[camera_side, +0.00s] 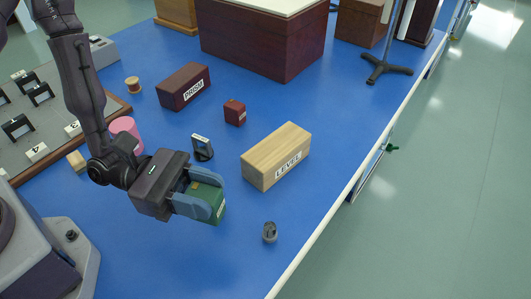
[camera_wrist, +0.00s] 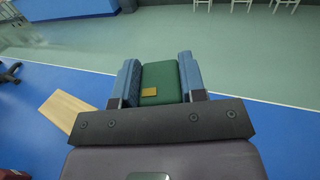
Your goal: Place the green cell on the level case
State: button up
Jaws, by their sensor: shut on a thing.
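The green cell (camera_side: 213,203) is a small green block with a yellowish patch, held between the blue fingers of my gripper (camera_side: 202,197). In the wrist view the green cell (camera_wrist: 161,80) sits between both fingers of my gripper (camera_wrist: 160,82), touching them. It is held above the blue table. The level case (camera_side: 276,156) is a pale wooden box labelled LEVEL, to the right of and beyond my gripper. Its bare top shows partly at the left of the wrist view (camera_wrist: 66,109). The cell is apart from the case.
A small grey knob-like piece (camera_side: 269,232) stands right of the gripper near the table edge. A dark small block (camera_side: 202,147), a red box (camera_side: 235,112), the PRISM case (camera_side: 183,86) and a pink cylinder (camera_side: 126,129) stand behind. Blue table (camera_side: 190,265) is clear in front.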

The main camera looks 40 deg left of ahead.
jog(key=w+a+r+n+t+y, duration=0.4)
jog(key=w+a+r+n+t, duration=0.15)
jog(key=w+a+r, duration=0.35)
jog(key=t, duration=0.1)
send_over(277, 144)
jog(key=shift+m, duration=0.25)
notch_tip(277, 144, down, 11)
jog(key=shift+s, duration=0.15)
jog(key=shift+f, duration=1.65)
jog(key=shift+f, duration=0.2)
jog(key=o, duration=1)
